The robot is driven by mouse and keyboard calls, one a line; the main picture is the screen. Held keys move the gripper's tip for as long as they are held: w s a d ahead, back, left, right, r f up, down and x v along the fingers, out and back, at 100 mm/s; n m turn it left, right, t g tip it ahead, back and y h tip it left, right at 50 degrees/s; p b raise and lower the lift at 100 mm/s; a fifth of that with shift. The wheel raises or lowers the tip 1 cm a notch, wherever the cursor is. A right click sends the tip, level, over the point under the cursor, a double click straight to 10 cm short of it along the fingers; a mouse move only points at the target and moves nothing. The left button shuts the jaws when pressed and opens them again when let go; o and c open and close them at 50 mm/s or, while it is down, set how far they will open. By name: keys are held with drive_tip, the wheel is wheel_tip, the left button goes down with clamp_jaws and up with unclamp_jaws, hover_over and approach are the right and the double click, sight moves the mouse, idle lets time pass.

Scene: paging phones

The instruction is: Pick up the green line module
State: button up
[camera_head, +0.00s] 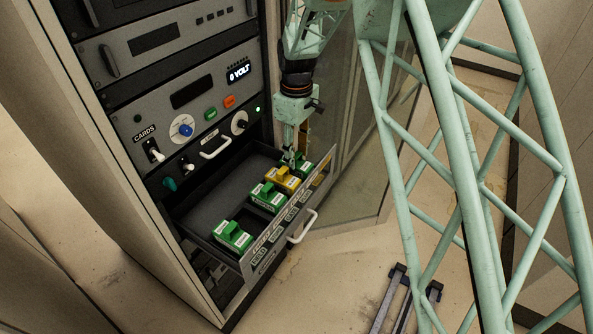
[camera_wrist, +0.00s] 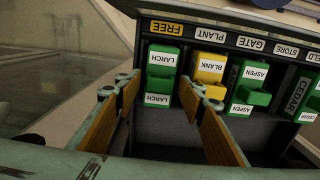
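Green line modules sit in an open drawer (camera_head: 210,195). The green module labelled LARCH (camera_wrist: 161,72) is at the drawer's far end in the head view (camera_head: 304,166). Another green module, ASPEN (camera_wrist: 252,88), also shows in the head view (camera_head: 268,196). The green CEDAR module (camera_wrist: 302,96) is cut off at the wrist view's right edge; a green module (camera_head: 232,235) sits at the drawer's near end. My gripper (camera_wrist: 160,88) is open and empty, its fingers pointing toward LARCH, which appears between them. In the head view my gripper (camera_head: 289,158) is low over the drawer's far end.
A yellow module labelled BLANK (camera_wrist: 209,67) sits close beside LARCH, near my right finger. The drawer front carries labels, including a yellow FREE label (camera_wrist: 166,28), and a white handle (camera_head: 302,227). The rack's panel (camera_head: 185,105) rises behind the drawer. A glass panel (camera_head: 345,140) stands beyond.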

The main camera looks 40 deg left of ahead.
drive_tip(key=shift+f, duration=0.9)
drive_tip(key=shift+c, duration=0.3)
drive_tip(key=c, duration=1)
drive_tip(key=shift+o, duration=0.2)
drive_tip(key=shift+r, duration=0.1)
drive_tip(key=shift+r, duration=4.95)
